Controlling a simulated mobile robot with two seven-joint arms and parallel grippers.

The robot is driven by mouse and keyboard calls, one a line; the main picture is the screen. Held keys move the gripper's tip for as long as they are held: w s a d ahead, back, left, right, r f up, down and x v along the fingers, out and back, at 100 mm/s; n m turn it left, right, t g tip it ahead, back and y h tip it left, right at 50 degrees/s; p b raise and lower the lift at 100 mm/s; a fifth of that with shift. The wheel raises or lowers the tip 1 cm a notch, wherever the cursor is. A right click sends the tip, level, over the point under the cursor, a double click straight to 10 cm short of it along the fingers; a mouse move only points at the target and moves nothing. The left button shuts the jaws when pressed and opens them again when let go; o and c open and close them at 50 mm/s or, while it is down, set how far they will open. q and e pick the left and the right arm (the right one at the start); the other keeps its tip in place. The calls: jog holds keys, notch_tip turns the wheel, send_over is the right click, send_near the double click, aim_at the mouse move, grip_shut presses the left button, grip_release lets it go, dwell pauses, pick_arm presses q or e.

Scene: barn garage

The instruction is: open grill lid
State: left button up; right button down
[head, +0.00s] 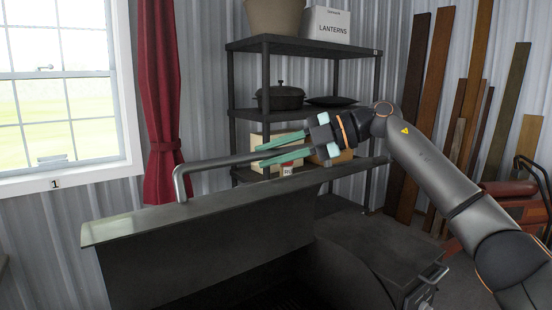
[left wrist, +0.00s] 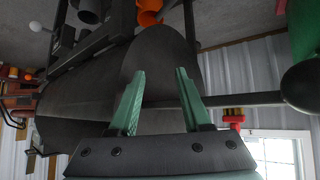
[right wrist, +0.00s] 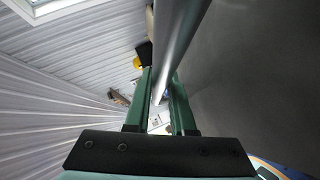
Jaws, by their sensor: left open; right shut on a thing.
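The grill lid (head: 200,245) is dark and stands raised, its inner side facing me in the head view. Its metal bar handle (head: 215,160) runs along the top edge. My right gripper (head: 259,155) is shut on this handle; in the right wrist view the bar (right wrist: 176,45) passes between the two green fingers (right wrist: 161,85). The open grill body (head: 345,265) lies below the lid, with part of a dark grate (head: 290,303) at the bottom edge. My left gripper (left wrist: 160,90) is open and empty in the left wrist view, with dark curved surfaces behind it; it is outside the head view.
A black shelf (head: 305,112) behind the lid holds a dark pot (head: 280,98) and a white lanterns box (head: 326,24). A red curtain (head: 160,90) and window (head: 60,85) are at left. Wooden planks (head: 418,90) lean on the right wall, near a red object (head: 505,195).

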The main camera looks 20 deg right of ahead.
jog(key=shift+r, duration=0.1)
dwell(0.3)
jog(key=c, duration=0.8)
grip_release()
jog(key=shift+o, duration=0.2)
jog(key=v, duration=1.2)
jog(key=shift+d+r+b, duration=0.1)
jog(key=shift+d+b, duration=0.15)
jog(key=shift+b, duration=0.15)
